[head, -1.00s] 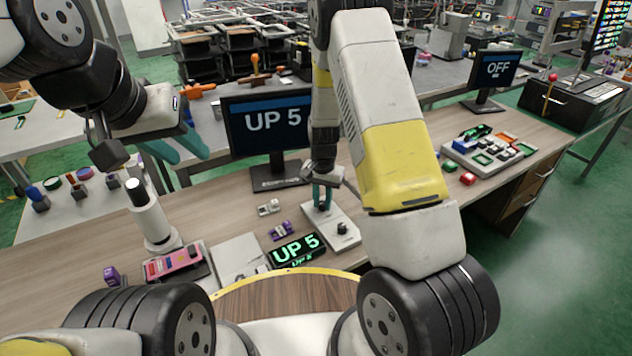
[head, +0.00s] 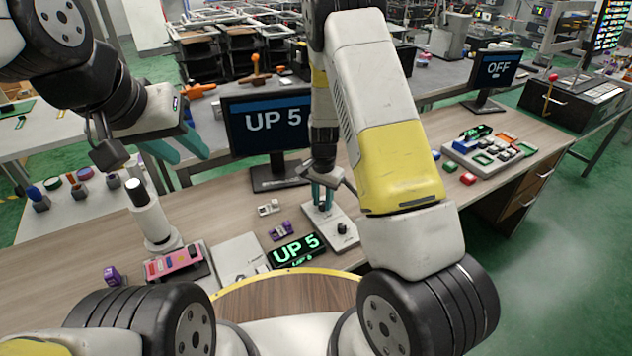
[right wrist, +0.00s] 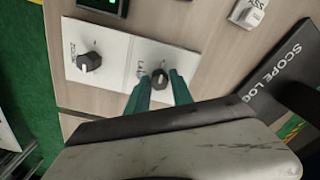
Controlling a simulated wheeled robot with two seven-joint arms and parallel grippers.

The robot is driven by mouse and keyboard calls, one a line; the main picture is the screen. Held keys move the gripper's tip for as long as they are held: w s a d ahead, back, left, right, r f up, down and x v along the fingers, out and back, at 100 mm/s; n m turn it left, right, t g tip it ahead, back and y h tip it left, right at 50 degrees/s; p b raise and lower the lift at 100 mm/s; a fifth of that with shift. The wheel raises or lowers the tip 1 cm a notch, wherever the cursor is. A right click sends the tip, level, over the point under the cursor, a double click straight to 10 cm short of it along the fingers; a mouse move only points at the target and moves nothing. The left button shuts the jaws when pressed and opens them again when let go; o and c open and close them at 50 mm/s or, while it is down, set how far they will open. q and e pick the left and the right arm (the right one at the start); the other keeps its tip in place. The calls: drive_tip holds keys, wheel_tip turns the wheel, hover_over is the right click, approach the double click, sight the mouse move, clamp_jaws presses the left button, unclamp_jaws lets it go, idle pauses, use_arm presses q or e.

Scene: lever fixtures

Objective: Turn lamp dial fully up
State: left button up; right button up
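The lamp dial (right wrist: 160,78) is a dark round knob on a white panel (right wrist: 112,55); its label is only partly readable. My right gripper (right wrist: 163,77) points down at it, with teal fingers apart on either side of the knob; contact is unclear. In the head view the right gripper (head: 323,196) stands over the panel's far end, largely hiding this dial. A small display (head: 295,250) and a monitor (head: 270,122) both read "UP 5". My left gripper (head: 178,148) is open and empty, held above the desk at left.
A second dark knob (right wrist: 89,61) sits on the same panel. Another monitor (head: 497,68) reads "OFF" at right, near a tray of coloured blocks.

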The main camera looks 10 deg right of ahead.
drive_tip(key=shift+o, duration=1.1)
drive_tip(key=shift+r, duration=3.9)
wheel_tip(320, 180, up, 10)
drive_tip(key=n+t+y, duration=0.1)
drive_tip(key=n+y, duration=0.1)
hover_over(323, 202)
drive_tip(key=s, duration=0.3)
drive_tip(key=s+r+n+t, duration=0.2)
drive_tip(key=s+r, duration=0.4)
drive_tip(key=r, duration=0.4)
drive_tip(key=s+d+r+n+t, duration=0.1)
drive_tip(key=s+r+n, duration=0.1)
drive_tip(key=s+r, duration=0.2)
drive_tip(key=s+d+r+n+t, duration=0.1)
drive_tip(key=s+r, duration=0.3)
drive_tip(key=s, duration=0.7)
drive_tip(key=shift+d+r+n+t, duration=0.2)
drive_tip(key=shift+d+n+t, duration=0.05)
drive_tip(key=shift+n+t, duration=0.4)
